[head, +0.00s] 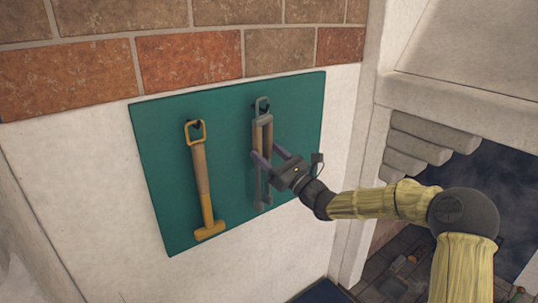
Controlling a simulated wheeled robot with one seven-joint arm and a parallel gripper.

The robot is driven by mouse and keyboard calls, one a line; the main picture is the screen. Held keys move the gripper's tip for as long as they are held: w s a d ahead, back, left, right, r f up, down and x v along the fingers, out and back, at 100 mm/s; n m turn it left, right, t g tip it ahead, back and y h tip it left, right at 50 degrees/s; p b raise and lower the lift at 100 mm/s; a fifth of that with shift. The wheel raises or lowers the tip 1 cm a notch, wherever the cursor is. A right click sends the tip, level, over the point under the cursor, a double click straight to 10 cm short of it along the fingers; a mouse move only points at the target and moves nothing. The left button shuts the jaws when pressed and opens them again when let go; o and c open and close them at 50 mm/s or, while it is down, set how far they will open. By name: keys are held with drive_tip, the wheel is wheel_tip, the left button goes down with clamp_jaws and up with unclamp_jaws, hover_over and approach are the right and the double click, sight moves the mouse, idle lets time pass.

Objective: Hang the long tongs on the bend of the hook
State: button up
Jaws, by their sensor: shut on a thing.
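The long tongs (258,135) are upright in front of the right part of the green board, with a grey loop at the top, wooden-coloured arms and grey lower ends. A dark hook (265,105) shows inside or just behind the loop. I cannot tell whether the loop rests on the bend of the hook or is only in front of it. My gripper (264,164) comes from the right and is shut on the tongs at about mid-length. Its fingers partly cover the tongs there.
A yellow-ended tool with a wooden handle (203,178) hangs by its loop from another hook on the green board (160,190), left of the tongs. Small items lie on the dark floor below. The board between the tools is clear.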

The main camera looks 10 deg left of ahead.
drive_tip(key=shift+w+a+f+b, duration=0.1)
drive_tip(key=shift+f+b, duration=0.9)
drive_tip(key=shift+f, duration=0.1)
idle(1.4)
drive_tip(key=o, duration=0.5)
drive_tip(key=shift+c, duration=0.2)
drive_tip(key=shift+o, duration=0.7)
drive_tip(key=shift+o, duration=0.4)
idle(0.8)
drive_tip(key=shift+o, duration=0.7)
drive_tip(key=o, duration=0.6)
drive_tip(key=shift+c, duration=0.2)
